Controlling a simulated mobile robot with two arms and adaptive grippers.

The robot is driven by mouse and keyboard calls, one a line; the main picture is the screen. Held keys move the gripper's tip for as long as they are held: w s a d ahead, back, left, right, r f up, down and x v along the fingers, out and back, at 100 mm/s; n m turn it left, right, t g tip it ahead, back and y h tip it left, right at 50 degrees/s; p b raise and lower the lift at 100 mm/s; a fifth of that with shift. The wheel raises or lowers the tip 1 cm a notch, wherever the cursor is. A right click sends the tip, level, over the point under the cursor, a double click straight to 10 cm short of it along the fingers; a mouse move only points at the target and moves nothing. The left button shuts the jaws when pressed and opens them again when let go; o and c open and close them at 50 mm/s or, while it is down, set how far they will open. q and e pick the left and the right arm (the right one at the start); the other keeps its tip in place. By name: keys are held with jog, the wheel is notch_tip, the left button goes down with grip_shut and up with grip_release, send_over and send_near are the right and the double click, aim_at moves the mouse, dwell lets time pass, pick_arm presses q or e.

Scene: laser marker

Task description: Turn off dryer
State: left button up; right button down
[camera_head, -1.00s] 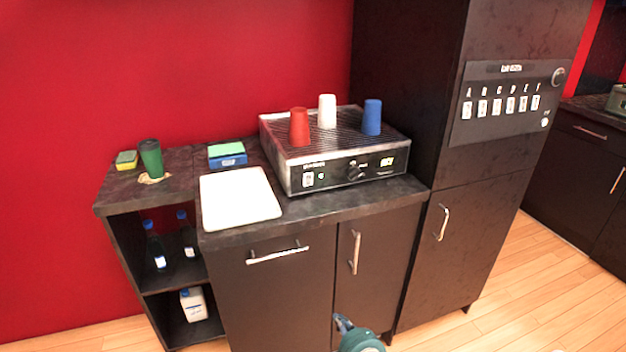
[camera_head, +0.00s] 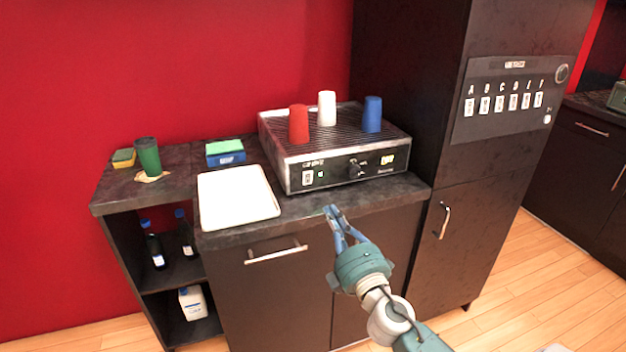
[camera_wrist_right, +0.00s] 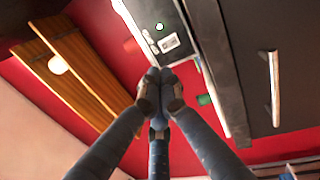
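The dryer (camera_head: 330,165) is a low metal box with a slatted top on the counter. Its front panel has a white rocker switch (camera_head: 307,177) at the left, a lit green light (camera_head: 320,174) and a dark knob (camera_head: 355,167). My right gripper (camera_head: 332,211) is in front of the counter edge, below and apart from the panel. Its blue fingertips are together and nothing shows between them. My left gripper is not in view.
Red (camera_head: 299,125), white (camera_head: 327,108) and blue (camera_head: 372,114) cups stand on the dryer. A white tray (camera_head: 238,198) lies left of it. A green cup (camera_head: 148,157) and sponges stand farther left. A tall dark cabinet (camera_head: 480,160) rises at the right.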

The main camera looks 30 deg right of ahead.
aim_at(309, 173)
jog(key=p+x, duration=0.2)
jog(key=x, duration=1.2)
jog(key=shift+a+f+p, duration=0.1)
jog(key=shift+p, duration=0.2)
jog(key=r+p, duration=0.1)
jog(key=p, duration=0.2)
jog(key=shift+w+r+g, duration=0.1)
jog(key=shift+w+g, duration=0.1)
jog(key=shift+g, duration=0.1)
jog(key=shift+f, duration=0.5)
